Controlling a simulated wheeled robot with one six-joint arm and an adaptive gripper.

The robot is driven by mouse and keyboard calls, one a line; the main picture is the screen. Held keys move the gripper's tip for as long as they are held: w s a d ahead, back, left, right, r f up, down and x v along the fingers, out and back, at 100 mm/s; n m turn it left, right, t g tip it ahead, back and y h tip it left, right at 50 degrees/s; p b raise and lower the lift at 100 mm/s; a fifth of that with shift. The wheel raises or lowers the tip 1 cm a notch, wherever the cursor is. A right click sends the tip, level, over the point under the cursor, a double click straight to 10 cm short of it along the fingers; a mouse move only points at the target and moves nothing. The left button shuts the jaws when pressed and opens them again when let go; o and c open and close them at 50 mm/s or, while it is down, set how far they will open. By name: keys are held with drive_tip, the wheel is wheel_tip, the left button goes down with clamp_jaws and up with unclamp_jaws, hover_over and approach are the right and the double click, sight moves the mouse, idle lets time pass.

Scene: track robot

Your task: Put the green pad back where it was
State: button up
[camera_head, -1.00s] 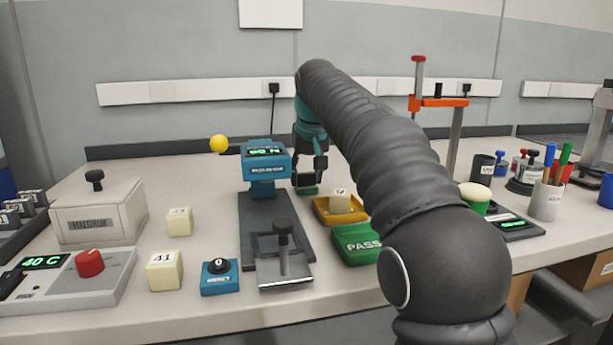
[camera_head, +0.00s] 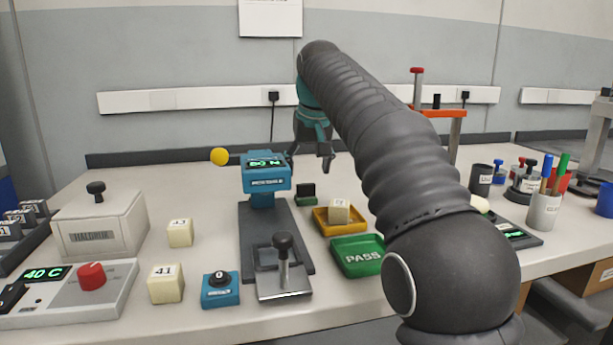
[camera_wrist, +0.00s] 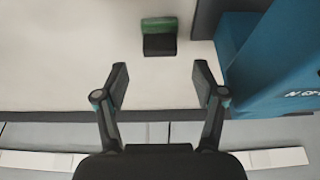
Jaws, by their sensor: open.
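The green pad (camera_head: 309,203) stands on the bench behind the yellow tray, just right of the blue force tester. A dark block (camera_head: 306,190) is joined to it or sits against it; I cannot tell which. In the wrist view the green pad (camera_wrist: 159,23) and its dark part lie beyond my fingertips, with bare bench between. My gripper (camera_head: 309,165) is open and empty, above and apart from the pad. Its spread fingers also show in the wrist view (camera_wrist: 159,78).
The blue tester (camera_head: 265,172) stands close left of my gripper. A yellow tray (camera_head: 355,225) holding a cream block (camera_head: 340,211) and a green PASS tray (camera_head: 349,262) lie in front. An orange clamp (camera_head: 437,113) stands behind my arm.

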drive_tip(key=p+v, duration=0.1)
drive_tip(key=v, duration=0.5)
drive_tip(key=shift+r+p, duration=0.25)
drive_tip(key=shift+p, duration=0.05)
drive_tip(key=shift+s, duration=0.1)
drive_tip(key=s+d+f+m, duration=0.1)
drive_tip(key=s+d+f, duration=0.2)
drive_tip(key=s, duration=0.6)
drive_tip(key=s+d+f+m+y, duration=0.1)
drive_tip(key=s+f, duration=0.3)
drive_tip(key=s, duration=0.5)
drive_tip(key=s+d+f+m, duration=0.1)
drive_tip(key=s+d+f, duration=0.3)
drive_tip(key=s, duration=0.5)
drive_tip(key=shift+s+d+g+y, duration=0.3)
drive_tip(key=shift+s+d+g, duration=0.05)
drive_tip(key=shift+s+g, duration=0.05)
drive_tip(key=s+d+f+t+h, duration=0.1)
drive_tip(key=s+d+f, duration=0.1)
drive_tip(key=d+f, duration=0.2)
drive_tip(key=s+d+f+h, duration=0.1)
drive_tip(key=s+d+f, duration=0.2)
drive_tip(key=f, duration=0.7)
drive_tip(key=shift+d+f+t+h, duration=0.3)
drive_tip(key=shift+d+f+t, duration=0.1)
drive_tip(key=shift+d, duration=0.45)
drive_tip(key=shift+s, duration=0.15)
